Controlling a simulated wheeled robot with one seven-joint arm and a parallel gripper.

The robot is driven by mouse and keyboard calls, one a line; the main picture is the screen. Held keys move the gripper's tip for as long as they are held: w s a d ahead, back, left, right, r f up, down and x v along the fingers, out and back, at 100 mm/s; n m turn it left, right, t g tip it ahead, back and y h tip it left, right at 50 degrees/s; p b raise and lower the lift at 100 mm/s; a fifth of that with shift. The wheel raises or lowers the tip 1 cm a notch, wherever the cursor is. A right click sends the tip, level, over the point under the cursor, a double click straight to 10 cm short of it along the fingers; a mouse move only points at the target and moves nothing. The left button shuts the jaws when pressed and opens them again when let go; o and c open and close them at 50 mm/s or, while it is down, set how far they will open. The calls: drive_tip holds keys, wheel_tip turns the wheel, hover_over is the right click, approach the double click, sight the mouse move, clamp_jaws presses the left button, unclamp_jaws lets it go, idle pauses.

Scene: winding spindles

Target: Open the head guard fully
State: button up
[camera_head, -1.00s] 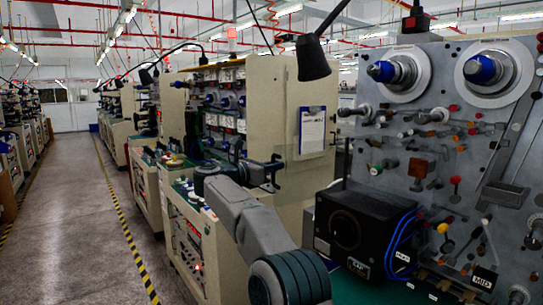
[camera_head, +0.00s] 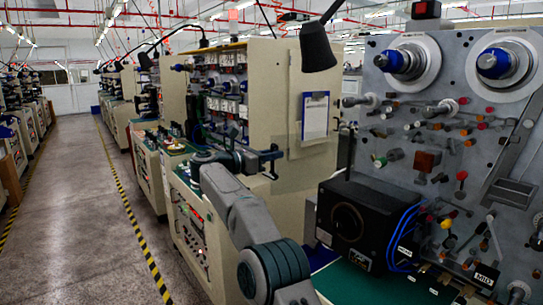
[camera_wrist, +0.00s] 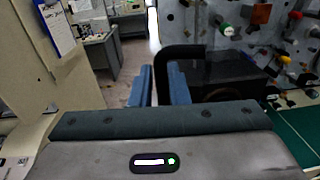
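My gripper (camera_head: 272,160) is at the end of my grey arm, in the gap between the beige cabinet and the grey spindle panel (camera_head: 455,130). In the wrist view its two blue-grey fingers (camera_wrist: 159,84) stand apart with a clear gap and nothing between them. A black bent bar (camera_wrist: 178,52) is just beyond the right finger; I cannot tell whether they touch. A dark, seemingly see-through panel (camera_wrist: 222,72) lies right of the bar and may be the head guard. In the head view, a faint grey see-through patch (camera_head: 305,170) shows near the gripper; its outline is unclear.
A black box with a round opening (camera_head: 362,225) and blue cables stands on a green bench top (camera_head: 345,280). A beige cabinet (camera_head: 272,85) with a clipboard (camera_head: 315,115) is left of it. A black lamp (camera_head: 317,47) hangs above. The floor aisle (camera_head: 80,200) is free.

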drive_tip(key=shift+w, duration=0.15)
drive_tip(key=shift+f, duration=0.1)
drive_tip(key=b+v, duration=0.1)
drive_tip(key=v, duration=1.2)
drive_tip(key=shift+s+a, duration=0.2)
drive_tip(key=shift+a, duration=0.1)
